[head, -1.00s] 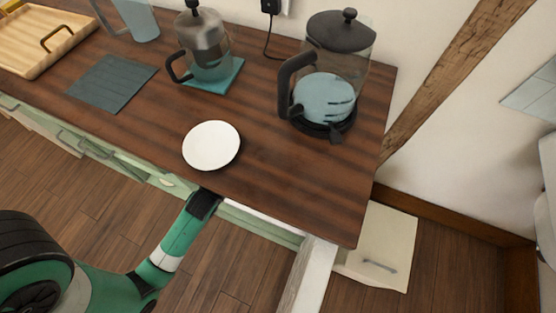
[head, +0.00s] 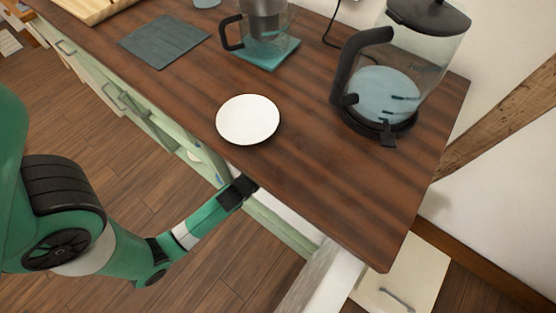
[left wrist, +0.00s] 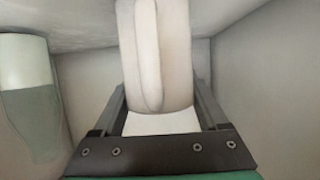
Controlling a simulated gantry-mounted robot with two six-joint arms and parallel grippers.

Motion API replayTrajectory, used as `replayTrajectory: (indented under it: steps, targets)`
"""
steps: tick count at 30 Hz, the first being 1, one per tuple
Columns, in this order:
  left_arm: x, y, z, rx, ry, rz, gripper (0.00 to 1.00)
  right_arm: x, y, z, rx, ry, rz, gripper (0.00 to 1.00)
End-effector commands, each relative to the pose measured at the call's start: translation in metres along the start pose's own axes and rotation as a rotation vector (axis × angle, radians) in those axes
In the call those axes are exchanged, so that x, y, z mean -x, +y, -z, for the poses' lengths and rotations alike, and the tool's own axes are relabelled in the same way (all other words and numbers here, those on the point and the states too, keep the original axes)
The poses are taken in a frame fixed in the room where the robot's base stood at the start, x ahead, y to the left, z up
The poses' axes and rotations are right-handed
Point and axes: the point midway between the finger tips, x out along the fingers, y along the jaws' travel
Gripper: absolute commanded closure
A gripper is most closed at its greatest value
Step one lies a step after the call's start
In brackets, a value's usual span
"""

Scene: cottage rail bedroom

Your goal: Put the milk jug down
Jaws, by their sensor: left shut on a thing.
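In the left wrist view, my left gripper (left wrist: 160,102) is shut on a cream-white rounded piece that looks like the handle of the milk jug (left wrist: 160,45). The rest of the jug is hidden behind it. It is inside a pale, box-like space with walls on both sides. In the head view, my left arm's dark wrist reaches to the front edge of the wooden counter (head: 330,185). The counter hides the gripper's fingers and the jug there. My right gripper is in neither view.
A glass bottle with a white upper part (left wrist: 28,95) stands left of the gripper. On the counter are a white plate (head: 248,119), a glass kettle (head: 385,92), a French press (head: 266,22) and a dark mat (head: 163,39). A cream door or drawer front (head: 405,280) stands below the counter.

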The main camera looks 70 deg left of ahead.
Motion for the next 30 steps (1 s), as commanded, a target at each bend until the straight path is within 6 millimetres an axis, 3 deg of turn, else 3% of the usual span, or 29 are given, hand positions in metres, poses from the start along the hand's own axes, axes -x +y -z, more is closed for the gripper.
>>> replayTrajectory:
  steps: [10,11,14,23,26,30]
  targets:
    - [-0.002,0.0,-0.002,0.0,0.004,-0.001,1.0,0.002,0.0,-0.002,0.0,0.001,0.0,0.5]
    - [-0.001,0.0,-0.001,0.0,0.002,0.0,0.19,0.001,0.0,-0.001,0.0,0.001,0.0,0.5]
    - [-0.001,0.0,-0.001,0.0,0.002,0.0,0.01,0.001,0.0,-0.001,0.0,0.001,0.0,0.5]
    - [0.001,0.0,0.004,0.0,0.002,0.0,0.0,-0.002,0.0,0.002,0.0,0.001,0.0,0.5]
    - [0.013,0.0,0.002,-0.003,-0.001,-0.001,0.0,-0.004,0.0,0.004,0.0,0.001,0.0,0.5]
    - [0.045,0.001,0.002,-0.004,-0.002,-0.002,0.0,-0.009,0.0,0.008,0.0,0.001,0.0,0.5]
